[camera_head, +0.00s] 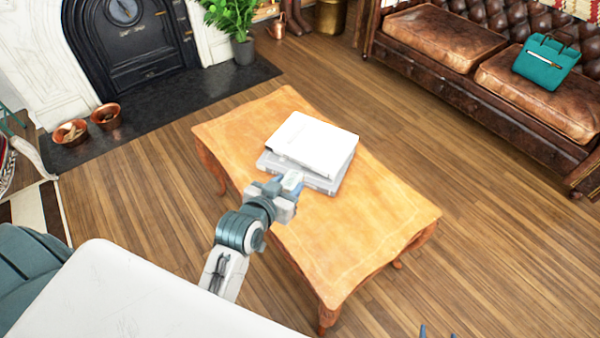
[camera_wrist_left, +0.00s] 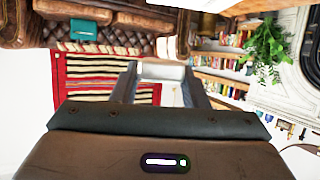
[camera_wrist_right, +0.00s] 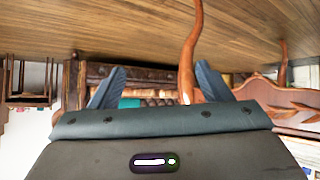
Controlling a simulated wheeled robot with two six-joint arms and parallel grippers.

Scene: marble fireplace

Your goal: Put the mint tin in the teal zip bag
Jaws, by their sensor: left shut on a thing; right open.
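The teal zip bag (camera_head: 547,62) stands upright on the right cushion of the brown leather sofa. It also shows small in the left wrist view (camera_wrist_left: 83,29) and, partly hidden, in the right wrist view (camera_wrist_right: 128,103). My left gripper (camera_head: 290,187) is over the near-left side of the wooden table, shut on a small pale tin, which I take as the mint tin (camera_wrist_left: 162,72). My right gripper (camera_wrist_right: 160,68) is open and empty, its fingers wide apart. In the head view only its tips (camera_head: 437,332) show at the bottom edge.
On the wooden table (camera_head: 390,215) a white binder-like item (camera_head: 318,140) lies on a grey case (camera_head: 325,187), close behind my left gripper. The leather sofa (camera_head: 440,37) stands across open wooden floor (camera_head: 440,140). Copper bowls (camera_head: 106,116) and a plant (camera_head: 235,18) are by the fireplace.

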